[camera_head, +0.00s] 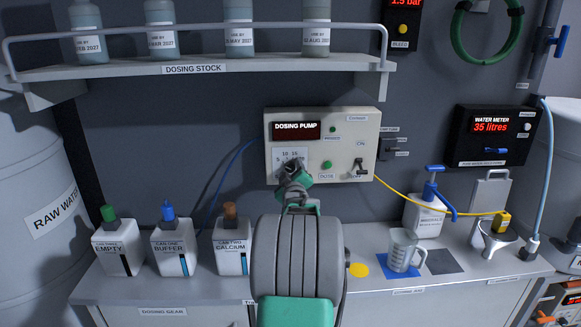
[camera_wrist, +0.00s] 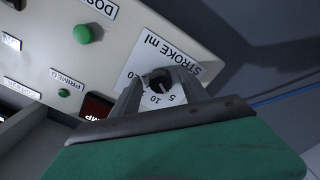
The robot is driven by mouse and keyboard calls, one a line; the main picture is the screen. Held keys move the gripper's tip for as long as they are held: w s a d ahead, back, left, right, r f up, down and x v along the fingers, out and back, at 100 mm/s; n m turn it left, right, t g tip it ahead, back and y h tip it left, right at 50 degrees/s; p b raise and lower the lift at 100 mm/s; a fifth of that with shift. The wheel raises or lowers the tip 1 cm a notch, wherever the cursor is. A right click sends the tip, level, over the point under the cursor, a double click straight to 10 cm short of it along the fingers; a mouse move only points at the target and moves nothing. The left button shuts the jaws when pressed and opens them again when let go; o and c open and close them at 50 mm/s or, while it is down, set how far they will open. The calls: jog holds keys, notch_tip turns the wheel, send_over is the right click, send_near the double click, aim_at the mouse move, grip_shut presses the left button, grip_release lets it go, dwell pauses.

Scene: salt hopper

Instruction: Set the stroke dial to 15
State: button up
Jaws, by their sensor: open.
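The dosing pump panel (camera_head: 322,120) is a pale box on the back wall, with a dark display reading DOSING PUMP. The stroke dial (camera_wrist: 159,80) is a small black knob on a white scale plate, under the label STROKE ml in the wrist view. The numbers 5 and 10 show beside it; its pointer setting cannot be read. My gripper (camera_head: 293,172) is in front of the dial and hides most of it in the head view. In the wrist view my gripper (camera_wrist: 160,88) is open, with one finger on each side of the knob; contact cannot be told.
A green button (camera_head: 327,165) and a toggle switch (camera_head: 359,167) sit right of the dial. A yellow cable runs from the panel's right side. Below are the bench, several labelled cans, a measuring jug (camera_head: 402,250) and a yellow disc (camera_head: 358,270). A shelf (camera_head: 200,67) hangs above.

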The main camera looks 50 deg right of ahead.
jog(key=shift+w+d, duration=0.15)
jog(key=shift+c, duration=0.5)
grip_shut()
